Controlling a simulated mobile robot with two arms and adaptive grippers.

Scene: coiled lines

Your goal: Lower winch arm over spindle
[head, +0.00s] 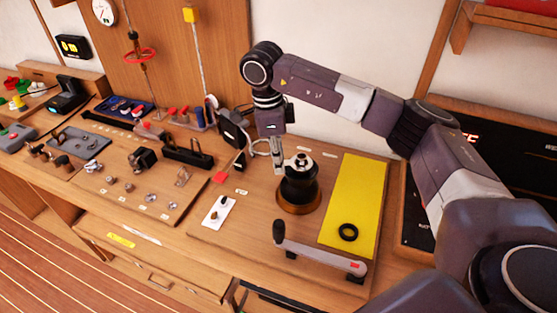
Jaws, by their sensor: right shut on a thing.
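The black winch drum (298,190) stands upright on a round wooden base, with a metal spindle (301,162) at its top centre. My right gripper (277,158) points down right beside the left side of the winch top. It is shut on a small metal part there, perhaps the winch arm; the fingers hide most of it. A grey crank handle (320,254) with a black knob at its left end and a red mark at its right end lies in front of the winch. My left gripper is not in view.
A yellow mat (357,195) with a black ring (348,232) lies right of the winch. A white plate (218,212) with two small pegs lies to the left. Several fittings and a blue tray (125,107) fill the bench farther left. A wall stands behind.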

